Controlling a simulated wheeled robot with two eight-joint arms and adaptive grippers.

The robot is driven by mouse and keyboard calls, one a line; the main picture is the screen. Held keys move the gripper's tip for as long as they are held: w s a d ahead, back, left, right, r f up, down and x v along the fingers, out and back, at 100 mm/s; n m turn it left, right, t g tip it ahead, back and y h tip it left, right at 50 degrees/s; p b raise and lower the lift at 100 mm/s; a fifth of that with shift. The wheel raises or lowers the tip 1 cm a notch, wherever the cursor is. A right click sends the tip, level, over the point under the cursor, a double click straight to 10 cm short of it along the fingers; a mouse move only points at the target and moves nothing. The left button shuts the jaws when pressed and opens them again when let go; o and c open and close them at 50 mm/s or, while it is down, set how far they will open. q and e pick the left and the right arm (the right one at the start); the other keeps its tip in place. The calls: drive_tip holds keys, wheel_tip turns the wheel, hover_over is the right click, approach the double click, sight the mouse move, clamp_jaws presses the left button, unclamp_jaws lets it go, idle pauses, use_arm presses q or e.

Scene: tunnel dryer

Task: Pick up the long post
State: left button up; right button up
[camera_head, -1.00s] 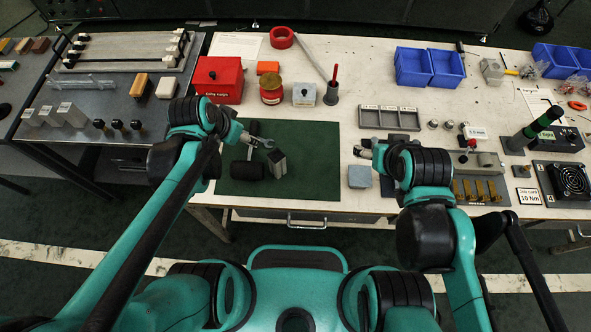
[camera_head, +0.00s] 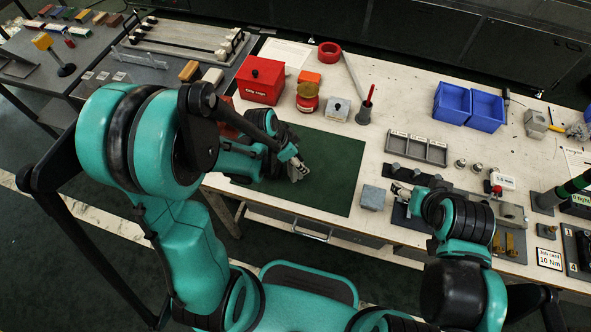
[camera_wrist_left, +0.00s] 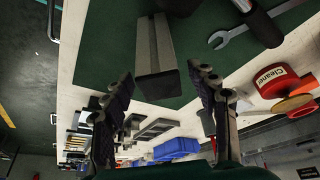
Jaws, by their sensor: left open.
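A grey, square-sided post (camera_wrist_left: 153,48) stands on the green mat (camera_wrist_left: 106,40) in the left wrist view; I take it to be the long post. My left gripper (camera_wrist_left: 160,80) is open and empty, its two fingers spread with the post ahead of the gap, apart from it. In the head view my left gripper (camera_head: 296,166) is over the mat, and it and my arm mostly hide the post. My right gripper (camera_head: 400,190) is beside a small grey block (camera_head: 373,197); its fingers are too small to tell.
A wrench (camera_wrist_left: 247,22) lies close to the post, beside a black-headed tool (camera_wrist_left: 264,28). A red box (camera_head: 260,80), a red jar (camera_head: 307,98) and a grey box (camera_head: 339,110) stand behind the mat. The mat's right part is clear.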

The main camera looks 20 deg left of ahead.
use_arm(q)
drive_tip(key=shift+x, duration=1.2)
drive_tip(key=shift+r, duration=0.1)
drive_tip(key=shift+a, duration=0.1)
clamp_jaws()
drive_tip(key=shift+r, duration=0.15)
